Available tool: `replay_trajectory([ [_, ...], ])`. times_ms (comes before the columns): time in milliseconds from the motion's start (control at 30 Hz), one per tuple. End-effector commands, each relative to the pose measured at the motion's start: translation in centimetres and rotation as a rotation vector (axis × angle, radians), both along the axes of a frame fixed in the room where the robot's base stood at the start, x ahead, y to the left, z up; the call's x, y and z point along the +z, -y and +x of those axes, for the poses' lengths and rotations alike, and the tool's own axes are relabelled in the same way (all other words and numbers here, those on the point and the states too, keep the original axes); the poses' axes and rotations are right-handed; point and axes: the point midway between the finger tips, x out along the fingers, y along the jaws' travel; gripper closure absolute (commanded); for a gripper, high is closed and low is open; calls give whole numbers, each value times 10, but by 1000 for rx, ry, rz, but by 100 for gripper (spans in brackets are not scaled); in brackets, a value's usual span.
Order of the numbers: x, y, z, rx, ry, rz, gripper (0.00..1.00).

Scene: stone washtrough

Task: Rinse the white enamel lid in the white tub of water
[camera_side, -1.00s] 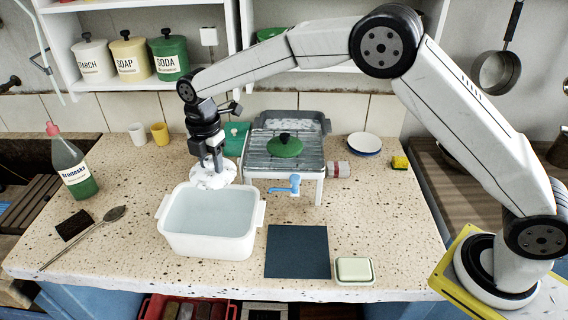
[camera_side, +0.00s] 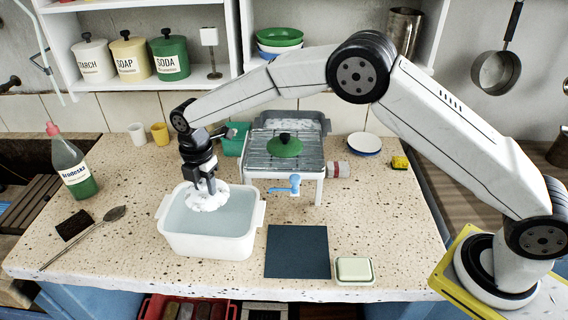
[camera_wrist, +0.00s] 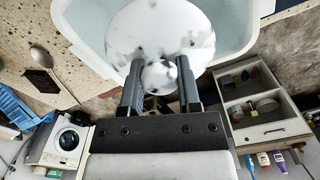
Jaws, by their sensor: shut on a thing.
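My gripper (camera_side: 208,187) is shut on the white enamel lid (camera_side: 205,201), holding it by its knob. In the wrist view the lid (camera_wrist: 165,35) is round and white with grey-black patches, and my gripper's fingers (camera_wrist: 160,75) close on the foamy-looking knob. White foam seems to cover the lid. The white tub (camera_side: 208,247) holds pale water (camera_side: 228,218) and stands on the speckled counter. The lid is over the back left part of the tub, within its rim in the side view. I cannot tell whether it touches the water.
A dark mat (camera_side: 297,252) and soap dish (camera_side: 354,270) lie to the right.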

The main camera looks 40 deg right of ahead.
Motion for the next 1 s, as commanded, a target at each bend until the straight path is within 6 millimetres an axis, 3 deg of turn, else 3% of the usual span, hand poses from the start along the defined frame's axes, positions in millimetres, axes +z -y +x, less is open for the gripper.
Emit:
replay_trajectory([
  [1000, -59, 0, 0, 0, -1, 0, 100],
])
